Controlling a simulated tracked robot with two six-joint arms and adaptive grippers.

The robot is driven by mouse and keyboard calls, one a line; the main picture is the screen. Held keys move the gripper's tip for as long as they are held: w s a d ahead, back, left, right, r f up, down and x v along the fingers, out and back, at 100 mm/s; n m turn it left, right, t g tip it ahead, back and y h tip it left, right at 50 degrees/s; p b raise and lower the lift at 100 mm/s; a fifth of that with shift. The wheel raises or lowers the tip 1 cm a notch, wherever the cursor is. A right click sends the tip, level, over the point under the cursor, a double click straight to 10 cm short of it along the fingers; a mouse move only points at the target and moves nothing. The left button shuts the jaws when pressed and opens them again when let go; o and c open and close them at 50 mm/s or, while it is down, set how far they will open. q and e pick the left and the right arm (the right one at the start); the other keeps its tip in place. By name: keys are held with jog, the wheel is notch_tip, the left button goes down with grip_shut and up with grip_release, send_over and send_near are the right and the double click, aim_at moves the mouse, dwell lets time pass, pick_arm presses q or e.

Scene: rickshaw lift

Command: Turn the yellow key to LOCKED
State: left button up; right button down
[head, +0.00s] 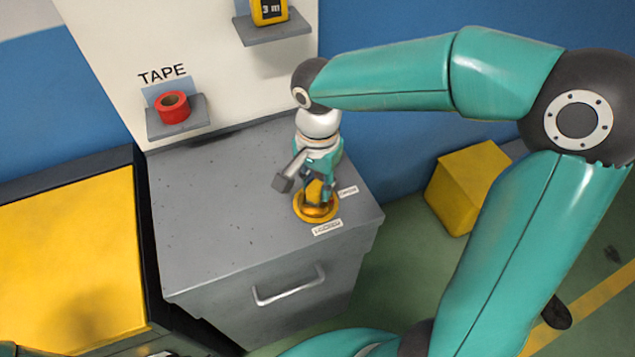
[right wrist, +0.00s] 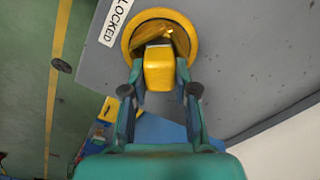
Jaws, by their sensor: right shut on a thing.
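The yellow key (right wrist: 158,68) stands in a round yellow lock ring (head: 305,214) on the grey cabinet top, near its front right corner. My right gripper (head: 318,190) comes down on it from above and is shut on the key; the jaws (right wrist: 160,92) sit on either side of its head in the right wrist view. One small white label (head: 327,228) lies in front of the ring and another (head: 348,191) to its right; both are too small to read surely. In the right wrist view a label (right wrist: 115,20) shows "LOCKED", cut by the frame edge. My left gripper is not seen.
A red tape roll (head: 172,107) sits on a small wall shelf behind the cabinet (head: 215,220). A yellow tape measure (head: 269,11) is on a higher shelf. A yellow box (head: 465,188) stands on the floor at right. The cabinet top left of the lock is clear.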

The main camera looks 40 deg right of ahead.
jog(key=shift+f+m+b, duration=0.1)
jog(key=shift+m+b, duration=0.35)
jog(key=shift+m, duration=0.55)
jog(key=shift+s+m, duration=0.1)
jog(key=shift+m, duration=0.7)
jog(key=shift+m+b, duration=0.45)
jog(key=shift+m, duration=0.35)
jog(key=shift+s+m, duration=0.1)
jog(key=shift+m, duration=0.9)
